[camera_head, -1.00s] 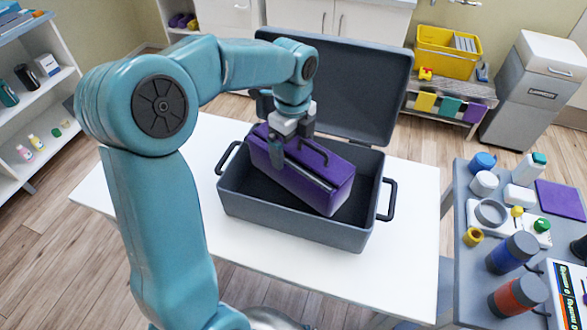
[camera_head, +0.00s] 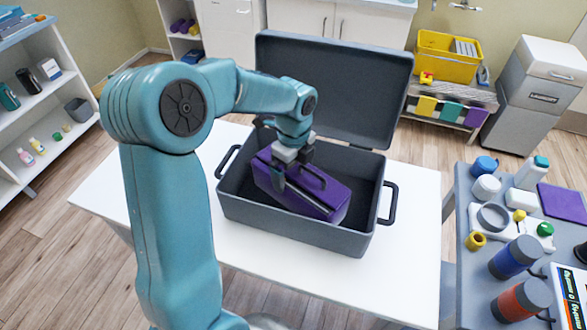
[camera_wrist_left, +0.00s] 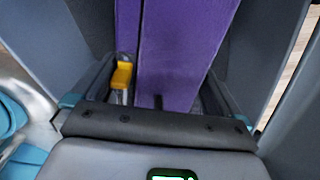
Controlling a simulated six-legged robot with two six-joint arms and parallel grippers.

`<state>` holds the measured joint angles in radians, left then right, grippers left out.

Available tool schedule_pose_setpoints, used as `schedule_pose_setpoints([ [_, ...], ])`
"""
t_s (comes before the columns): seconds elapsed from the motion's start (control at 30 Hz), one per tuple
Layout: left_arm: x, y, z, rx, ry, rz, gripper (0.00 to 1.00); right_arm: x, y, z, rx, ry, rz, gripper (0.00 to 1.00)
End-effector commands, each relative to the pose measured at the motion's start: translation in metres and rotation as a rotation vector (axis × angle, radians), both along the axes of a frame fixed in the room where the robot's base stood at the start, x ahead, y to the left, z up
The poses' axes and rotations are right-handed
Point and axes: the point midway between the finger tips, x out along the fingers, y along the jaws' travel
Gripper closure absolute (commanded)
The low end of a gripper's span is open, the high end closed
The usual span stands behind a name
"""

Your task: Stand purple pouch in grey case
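The purple pouch (camera_head: 318,197) is inside the open grey case (camera_head: 290,231), its long side running along the case and its right end lower in the picture. My left gripper (camera_head: 290,172) reaches down from above with its fingers on either side of the pouch near its left end. In the left wrist view the pouch (camera_wrist_left: 180,50) fills the space between the fingers, with a yellow tab beside it. Whether the pouch's underside touches the case floor is hidden. My right gripper is not in view.
The case stands on a white table (camera_head: 400,270), its lid (camera_head: 335,85) raised behind my gripper. Its side handle (camera_head: 388,203) sticks out at the right. A grey cart (camera_head: 465,290) with bottles and small items stands at right. Bare table lies around the case.

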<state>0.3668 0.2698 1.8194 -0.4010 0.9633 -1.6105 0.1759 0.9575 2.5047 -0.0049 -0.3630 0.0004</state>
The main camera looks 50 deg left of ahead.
Motion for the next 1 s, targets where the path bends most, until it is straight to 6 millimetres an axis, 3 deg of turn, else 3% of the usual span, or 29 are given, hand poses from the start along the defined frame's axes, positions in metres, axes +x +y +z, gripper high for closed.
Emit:
schedule_pose_setpoints([
  [0.27,0.001,0.0,0.015,0.001,-0.003,0.001,0.0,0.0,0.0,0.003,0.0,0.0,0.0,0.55],
  [0.7,0.001,0.0,0.108,0.0,-0.004,0.001,0.0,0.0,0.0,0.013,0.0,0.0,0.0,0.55],
  [1.0,0.0,0.0,0.123,0.0,0.001,0.0,0.0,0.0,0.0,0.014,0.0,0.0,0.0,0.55],
])
